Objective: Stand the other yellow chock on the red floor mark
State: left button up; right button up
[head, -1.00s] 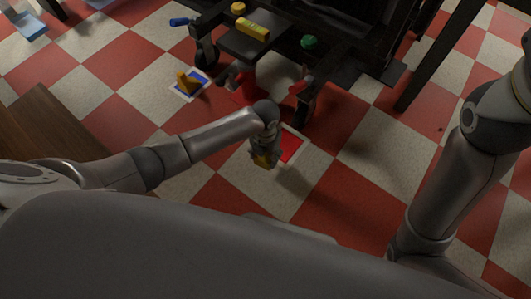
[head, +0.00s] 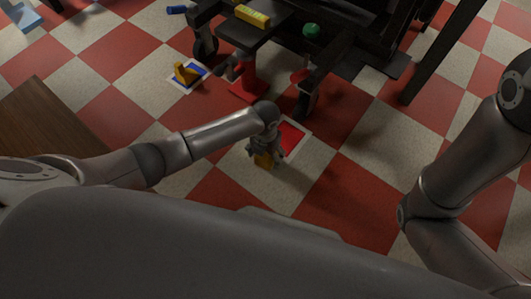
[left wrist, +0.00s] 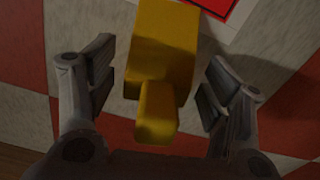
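A yellow chock (head: 264,160) is below my left gripper (head: 265,152), just in front of the red floor mark (head: 290,138) with its white border. In the left wrist view the chock (left wrist: 165,50) lies between the spread fingers of my left gripper (left wrist: 155,95), with gaps on both sides. A corner of the red mark (left wrist: 217,4) shows beyond it there. I cannot tell whether the chock touches the floor. Another yellow chock (head: 184,73) stands on the blue floor mark (head: 201,69). My right arm shows at the right, but its gripper is out of view.
A dark wheeled stand (head: 345,55) is just behind the red mark, with a caster (head: 307,100) close to it. A yellow block (head: 252,16) and a green knob (head: 311,30) are on it. A wooden surface (head: 45,125) is at left. Checkered floor at right is clear.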

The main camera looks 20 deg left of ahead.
dwell(0.3)
pick_arm(q)
notch_tip(320, 180, up, 12)
dwell(0.5)
